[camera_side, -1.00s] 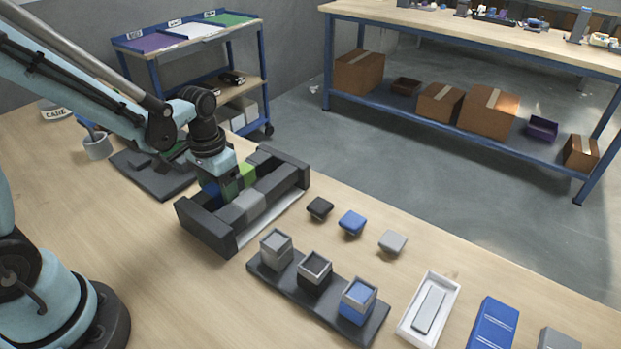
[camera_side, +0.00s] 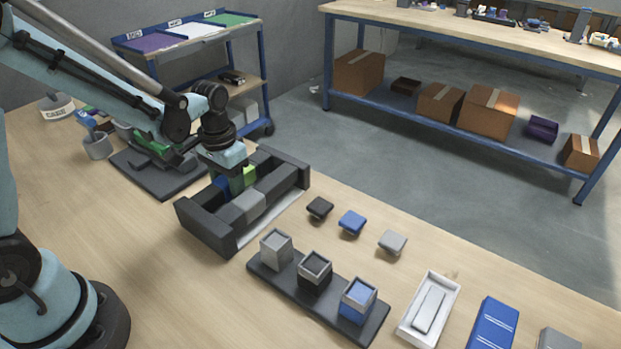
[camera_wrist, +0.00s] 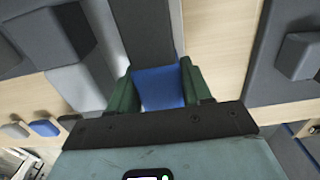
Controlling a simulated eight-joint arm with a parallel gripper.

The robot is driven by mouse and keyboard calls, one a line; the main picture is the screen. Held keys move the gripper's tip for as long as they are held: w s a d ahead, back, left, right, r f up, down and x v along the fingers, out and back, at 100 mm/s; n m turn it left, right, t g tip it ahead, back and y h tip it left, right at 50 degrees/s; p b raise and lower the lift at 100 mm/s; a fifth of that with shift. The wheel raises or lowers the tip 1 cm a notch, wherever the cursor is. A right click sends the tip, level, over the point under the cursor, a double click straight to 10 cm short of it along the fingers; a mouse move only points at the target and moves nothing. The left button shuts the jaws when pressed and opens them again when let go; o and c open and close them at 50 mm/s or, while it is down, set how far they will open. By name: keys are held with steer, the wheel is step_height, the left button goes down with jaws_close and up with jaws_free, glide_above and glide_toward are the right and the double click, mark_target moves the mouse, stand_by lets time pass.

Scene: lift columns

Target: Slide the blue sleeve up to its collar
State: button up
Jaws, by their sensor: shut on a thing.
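The blue sleeve (camera_wrist: 160,88) is between the two green fingers of my gripper (camera_wrist: 160,85) in the wrist view. My gripper is shut on it. A dark grey bar (camera_wrist: 143,30) runs away from the sleeve toward the top of that view. In the side view my gripper (camera_side: 233,187) reaches down into a dark rack (camera_side: 207,229), and part of the blue sleeve (camera_side: 222,184) shows beside a finger. I cannot tell which part is the blue sleeve's collar.
A light grey block (camera_side: 248,203) sits in the rack in front of my gripper. A dark fixture (camera_side: 165,185) stands left of the rack. A dark strip with three holders (camera_side: 290,296), several small caps and a white tray (camera_side: 404,333) lie to the right.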

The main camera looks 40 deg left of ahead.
mark_target(245, 172)
steer(key=shift+w, duration=2.35)
steer(key=o, duration=0.7)
steer(key=shift+c, duration=0.2)
steer(key=shift+r, duration=3.5)
